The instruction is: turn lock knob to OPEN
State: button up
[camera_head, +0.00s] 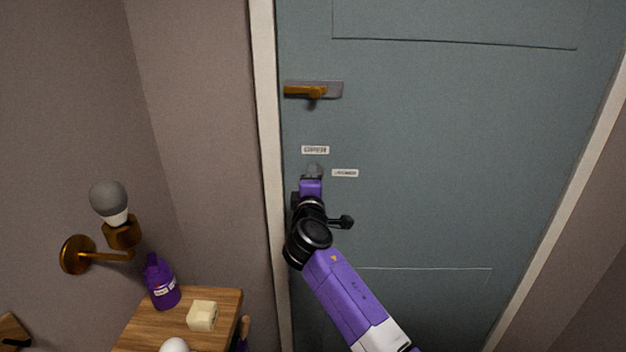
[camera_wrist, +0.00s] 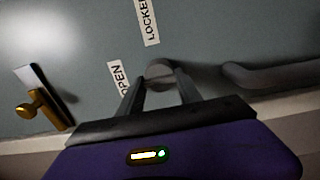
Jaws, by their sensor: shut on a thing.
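The lock knob (camera_wrist: 159,71) is a small grey piece on the blue-grey door, seen between my fingertips in the wrist view. My gripper (camera_wrist: 160,83) is shut on it; it also shows in the head view (camera_head: 314,172), where it mostly hides the knob. The OPEN label (camera_wrist: 119,76) is left of the knob in the wrist view and above it in the head view (camera_head: 315,150). The LOCKED label (camera_wrist: 147,20) is above the knob in the wrist view and to its right in the head view (camera_head: 345,173). I cannot tell which label the knob points to.
The pale door frame (camera_head: 266,150) runs close on the left. A wooden table (camera_head: 226,311) at lower left holds a purple bottle (camera_head: 162,283) and a pale block (camera_head: 202,316). A brass wall lamp (camera_head: 118,235) is above it.

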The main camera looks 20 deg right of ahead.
jog(key=shift+a, duration=0.1)
jog(key=o, duration=1.4)
jog(key=shift+c, duration=0.2)
jog(key=shift+s, duration=0.15)
jog(key=b+v, duration=0.1)
jog(key=v, duration=0.6)
jog(key=shift+s, duration=0.25)
